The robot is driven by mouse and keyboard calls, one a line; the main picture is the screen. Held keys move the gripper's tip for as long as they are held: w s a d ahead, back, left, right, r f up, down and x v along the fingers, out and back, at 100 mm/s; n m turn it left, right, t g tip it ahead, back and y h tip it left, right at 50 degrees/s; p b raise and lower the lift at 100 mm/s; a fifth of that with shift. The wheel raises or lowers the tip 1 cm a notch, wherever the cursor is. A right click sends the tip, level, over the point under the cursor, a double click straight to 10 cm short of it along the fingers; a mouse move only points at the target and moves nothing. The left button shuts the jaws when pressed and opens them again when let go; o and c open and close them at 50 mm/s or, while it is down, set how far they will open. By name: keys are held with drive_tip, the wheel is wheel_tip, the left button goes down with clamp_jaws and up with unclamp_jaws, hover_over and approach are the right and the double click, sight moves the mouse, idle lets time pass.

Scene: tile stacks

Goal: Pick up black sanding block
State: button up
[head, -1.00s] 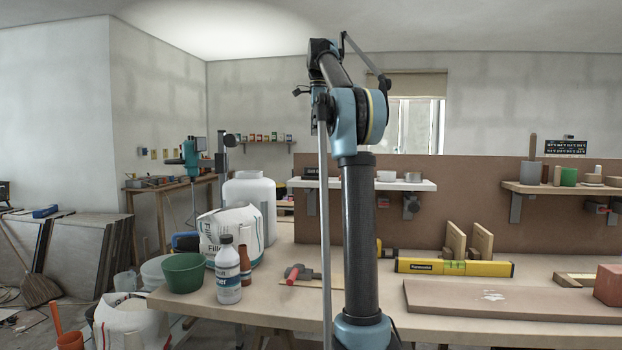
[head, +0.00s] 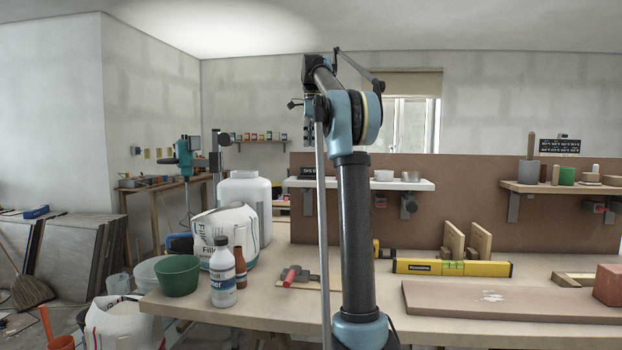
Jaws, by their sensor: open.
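A small black block (head: 307,172) lies at the left end of the white wall shelf in the head view; it looks like the black sanding block, but it is too small to be sure. My gripper (head: 308,139) hangs at the end of my raised arm, just above that shelf end in the picture. It is small and partly covered by my own arm links. It is open and appears empty, apart from the block. How far it is from the shelf in depth I cannot tell.
The white shelf (head: 420,185) also holds pale bowls (head: 383,175). Below, the workbench (head: 300,318) bears a yellow level (head: 452,268), a plank (head: 495,302), a green bucket (head: 176,276), a bottle (head: 222,272) and a filler bag (head: 228,235). The brown back panel (head: 470,195) stands behind.

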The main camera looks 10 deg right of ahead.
sight(311, 169)
wheel_tip(311, 169, down, 6)
drive_tip(key=shift+r, duration=0.1)
drive_tip(key=shift+s+a+f, duration=0.15)
drive_tip(key=shift+s+f, duration=0.05)
drive_tip(key=shift+f, duration=1.15)
drive_tip(key=shift+s+a+f, duration=0.1)
drive_tip(key=shift+s+f, duration=0.05)
drive_tip(key=shift+f, duration=1.15)
drive_tip(key=shift+c, duration=0.5)
drive_tip(key=c, duration=1.2)
wheel_tip(311, 169, up, 10)
drive_tip(key=shift+r, duration=0.1)
